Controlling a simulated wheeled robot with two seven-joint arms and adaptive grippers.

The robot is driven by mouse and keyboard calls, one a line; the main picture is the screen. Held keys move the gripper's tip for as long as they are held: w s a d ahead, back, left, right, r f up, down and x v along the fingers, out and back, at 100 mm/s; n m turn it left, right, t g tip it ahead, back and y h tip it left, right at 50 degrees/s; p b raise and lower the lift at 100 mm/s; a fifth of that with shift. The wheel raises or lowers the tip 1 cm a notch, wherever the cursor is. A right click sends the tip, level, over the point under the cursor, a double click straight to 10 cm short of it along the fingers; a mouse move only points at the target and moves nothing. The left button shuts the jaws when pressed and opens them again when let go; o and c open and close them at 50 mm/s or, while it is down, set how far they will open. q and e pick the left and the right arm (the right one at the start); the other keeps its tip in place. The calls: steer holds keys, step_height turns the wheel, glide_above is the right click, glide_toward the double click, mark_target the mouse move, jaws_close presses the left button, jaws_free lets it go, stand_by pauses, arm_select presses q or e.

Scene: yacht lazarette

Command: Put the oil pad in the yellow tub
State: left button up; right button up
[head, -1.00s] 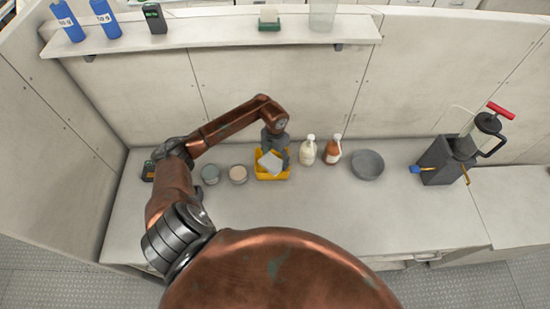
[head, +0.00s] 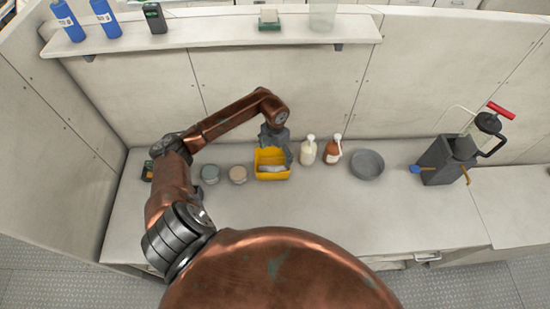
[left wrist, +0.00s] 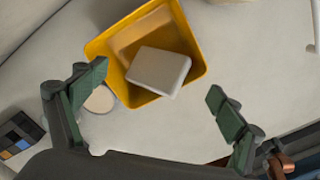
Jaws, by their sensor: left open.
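The yellow tub (head: 272,176) stands on the bench, left of two pump bottles; it also shows in the left wrist view (left wrist: 97,47). The white oil pad (left wrist: 158,71) lies in the tub, tilted, with one edge near the tub's rim. In the head view the pad (head: 271,168) shows as a pale strip inside the tub. My left gripper (head: 275,148) is above the back of the tub. In the left wrist view its green-padded fingers (left wrist: 157,100) are wide apart and empty, with clear space between them and the pad. My right gripper is not in view.
Two small round jars (head: 224,174) stand left of the tub. A cream bottle (head: 308,151) and a brown bottle (head: 333,151) stand close on its right. A grey bowl (head: 367,164) is further right. The front of the bench is clear.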

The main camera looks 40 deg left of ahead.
arm_select(q)
step_height(320, 180, up, 10)
steer(key=b, duration=0.2)
steer(key=shift+f, duration=0.1)
steer(key=shift+s+f, duration=0.1)
stand_by(0.4)
